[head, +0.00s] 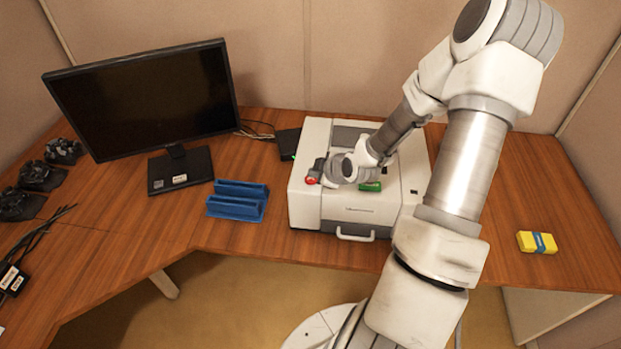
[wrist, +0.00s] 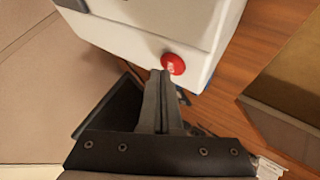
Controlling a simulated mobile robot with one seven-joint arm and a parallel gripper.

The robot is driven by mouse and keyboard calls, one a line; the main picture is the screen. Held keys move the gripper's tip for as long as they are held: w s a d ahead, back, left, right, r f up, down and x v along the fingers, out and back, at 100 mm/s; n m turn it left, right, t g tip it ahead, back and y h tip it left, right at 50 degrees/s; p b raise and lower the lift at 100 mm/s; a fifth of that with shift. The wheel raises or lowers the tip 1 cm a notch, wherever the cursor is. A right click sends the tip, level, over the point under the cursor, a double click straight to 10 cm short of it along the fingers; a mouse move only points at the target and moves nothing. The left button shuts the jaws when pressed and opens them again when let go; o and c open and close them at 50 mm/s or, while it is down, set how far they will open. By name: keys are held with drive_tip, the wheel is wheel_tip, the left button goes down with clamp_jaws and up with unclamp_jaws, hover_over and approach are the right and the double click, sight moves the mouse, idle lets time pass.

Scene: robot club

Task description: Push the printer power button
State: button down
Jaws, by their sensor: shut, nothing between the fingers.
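The printer (head: 351,213) is a white box on the wooden desk, with a handle low on its front. Its red button (head: 311,180) sits near the left edge of the printer's top in the head view. The button also shows in the wrist view (wrist: 173,64), round and glossy on the white casing. My gripper (wrist: 160,74) is shut with nothing between its fingers. In the wrist view its fingertips are right beside the button's lower left edge. I cannot tell whether they touch it. In the head view my wrist hides part of the printer's top.
A black monitor (head: 145,98) stands at the left, with a blue rack (head: 237,201) between it and the printer. A small black box (head: 287,142) is behind the printer's left side. A green object (head: 370,187) is on the printer. A yellow pack (head: 537,242) lies at the right.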

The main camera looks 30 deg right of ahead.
sight(314, 181)
drive_tip(key=shift+f+b, duration=0.35)
idle(0.3)
drive_tip(key=shift+r, duration=0.1)
drive_tip(key=shift+r+p, duration=0.7)
drive_tip(key=shift+r, duration=0.15)
wheel_tip(314, 181, up, 6)
drive_tip(key=p, duration=0.4)
idle(0.5)
